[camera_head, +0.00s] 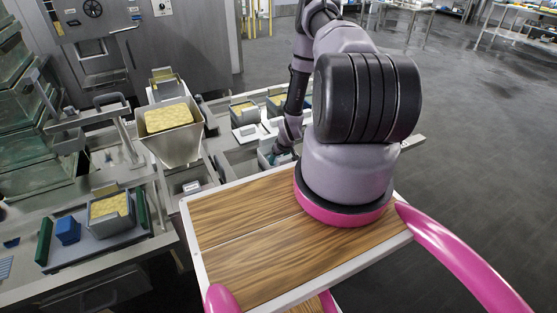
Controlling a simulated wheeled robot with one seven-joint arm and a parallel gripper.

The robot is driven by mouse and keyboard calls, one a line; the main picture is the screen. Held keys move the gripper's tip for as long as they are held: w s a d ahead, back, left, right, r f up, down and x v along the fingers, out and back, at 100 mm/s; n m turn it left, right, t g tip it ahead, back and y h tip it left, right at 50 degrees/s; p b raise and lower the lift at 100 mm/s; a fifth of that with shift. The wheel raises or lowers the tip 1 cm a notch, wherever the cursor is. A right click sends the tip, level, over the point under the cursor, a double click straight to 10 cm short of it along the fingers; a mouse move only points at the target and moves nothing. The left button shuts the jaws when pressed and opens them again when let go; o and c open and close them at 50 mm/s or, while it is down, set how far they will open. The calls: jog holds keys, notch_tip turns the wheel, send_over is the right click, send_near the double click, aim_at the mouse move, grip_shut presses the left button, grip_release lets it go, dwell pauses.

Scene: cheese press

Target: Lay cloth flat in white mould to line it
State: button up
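My gripper (279,156) reaches down at the end of the arm over the low bench, just behind the wooden board. It is small and partly hidden by the arm, so I cannot tell whether its fingers are open or shut. A small pale box (264,161), possibly the white mould, is right at the gripper, with a bit of dark teal beside the fingers. I cannot make out a cloth for certain, nor whether the teal bit is cloth or part of the gripper.
A steel hopper (172,146) heaped with yellow curd stands left of the gripper. A curd-filled container (110,216) and a blue block (68,231) are at the lower left. A white-based curd box (243,117) is behind. Stacked glassy tanks (30,175) stand far left.

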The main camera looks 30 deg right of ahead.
jog(key=shift+s, duration=0.35)
dwell(0.4)
jog(key=o, duration=1.4)
jog(key=shift+r, duration=7.8)
